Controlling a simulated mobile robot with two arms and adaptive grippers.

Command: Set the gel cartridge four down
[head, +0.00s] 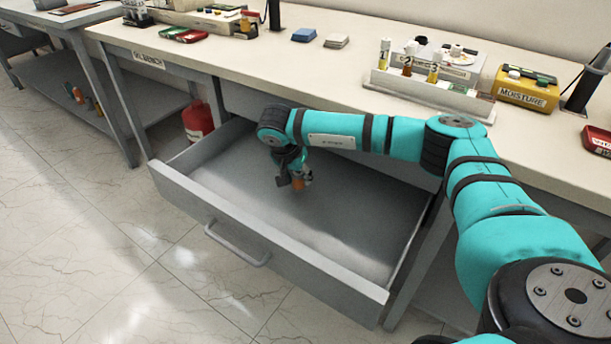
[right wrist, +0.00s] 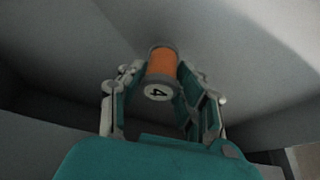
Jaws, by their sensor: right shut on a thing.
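The gel cartridge four (right wrist: 162,68) is an orange cylinder with grey ends and a round label reading 4. In the right wrist view it sits between the fingers of my right gripper (right wrist: 163,88), which is shut on it. In the head view the right gripper (head: 293,180) hangs down inside the open drawer, with the orange cartridge (head: 304,178) partly hidden behind it. Whether the cartridge touches the drawer floor cannot be told. My left gripper is not in view.
The open grey drawer (head: 236,218) is otherwise empty, with bare floor around the gripper. A red cylinder (head: 198,121) stands below, left of the drawer.

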